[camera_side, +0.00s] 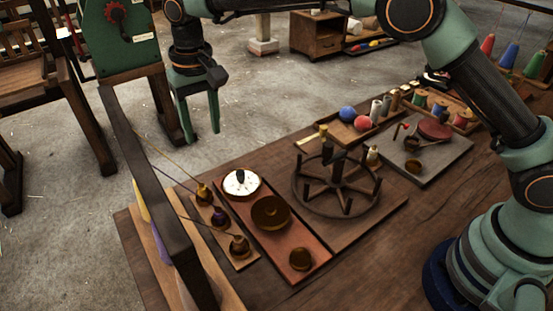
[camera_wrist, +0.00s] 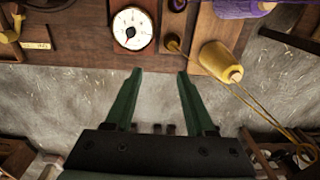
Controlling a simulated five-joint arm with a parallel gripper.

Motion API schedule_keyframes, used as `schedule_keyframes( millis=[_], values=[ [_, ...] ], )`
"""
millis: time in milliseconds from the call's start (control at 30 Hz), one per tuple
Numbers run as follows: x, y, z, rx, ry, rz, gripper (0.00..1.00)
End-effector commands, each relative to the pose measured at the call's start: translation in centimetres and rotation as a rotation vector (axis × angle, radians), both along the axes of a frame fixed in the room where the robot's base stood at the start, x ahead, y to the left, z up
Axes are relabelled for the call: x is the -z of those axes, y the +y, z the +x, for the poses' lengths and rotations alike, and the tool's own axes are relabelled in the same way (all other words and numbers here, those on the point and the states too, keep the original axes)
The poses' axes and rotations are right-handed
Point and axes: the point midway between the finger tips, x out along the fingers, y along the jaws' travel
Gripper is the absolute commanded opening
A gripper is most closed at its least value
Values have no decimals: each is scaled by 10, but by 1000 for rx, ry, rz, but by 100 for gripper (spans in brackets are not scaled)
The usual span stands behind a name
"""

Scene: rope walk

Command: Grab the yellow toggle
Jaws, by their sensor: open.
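A small yellow piece (camera_side: 323,131), which looks like the toggle, stands near the far edge of the bench beside a pale label. In the wrist view a yellow piece (camera_wrist: 18,20) shows at the top left corner, partly cut off, above the label; its exact shape is too small to tell. My gripper (camera_side: 202,138) hangs beyond the far edge of the bench, over the floor, to the left of the yellow piece in the side view. In the wrist view my gripper (camera_wrist: 160,72) is open, with nothing between its fingers.
A white dial (camera_side: 241,182) sits near the far bench edge. A dark spoked wheel with pegs (camera_side: 336,185) stands in the middle. Cone spools with threads, including a yellow spool (camera_wrist: 220,62), lie to the gripper's right in the wrist view.

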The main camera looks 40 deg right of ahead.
Motion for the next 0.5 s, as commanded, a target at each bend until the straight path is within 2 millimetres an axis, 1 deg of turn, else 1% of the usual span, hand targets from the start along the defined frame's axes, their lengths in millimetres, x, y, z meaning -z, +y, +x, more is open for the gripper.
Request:
schedule_keyframes(
  millis=[33, 100, 200, 367, 500],
  values=[
    [12, 10, -1, -3, 13, -7, 55],
    [22, 19, -2, -2, 26, -14, 55],
    [31, 28, -3, -1, 34, -19, 55],
    [39, 31, -4, 0, 39, -22, 55],
    [51, 30, -4, 0, 40, -22, 55]
  ],
)
